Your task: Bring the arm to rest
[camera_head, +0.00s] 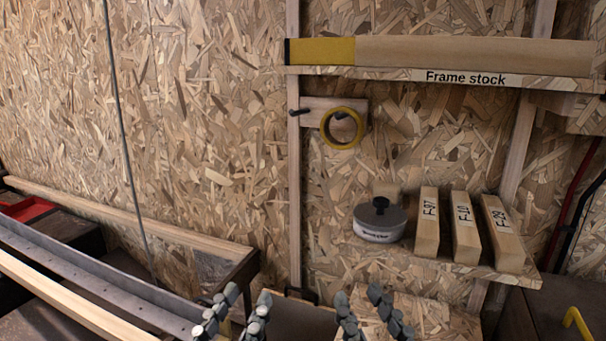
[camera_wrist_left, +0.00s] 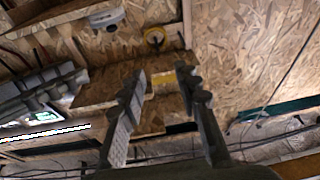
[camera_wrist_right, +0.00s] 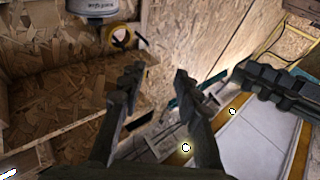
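My left gripper (camera_head: 232,318) is at the bottom middle of the head view, its two grey fingers pointing up and apart. In the left wrist view (camera_wrist_left: 160,85) its fingers are spread with nothing between them. My right gripper (camera_head: 372,314) is just to its right in the head view, also with fingers apart. In the right wrist view (camera_wrist_right: 156,82) the gap between its fingers is empty. Both grippers are in front of and below the shelf. The lower parts of both arms are out of the head view.
A wall shelf (camera_head: 462,265) holds a round grey tin (camera_head: 380,221) and wooden blocks F-97 (camera_head: 427,222), F-10 (camera_head: 465,228) and F-29 (camera_head: 502,233). Yellow tape (camera_head: 325,135) hangs on a peg. A long board (camera_head: 470,52) lies on the "Frame stock" shelf. A metal rail (camera_head: 95,275) runs at left.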

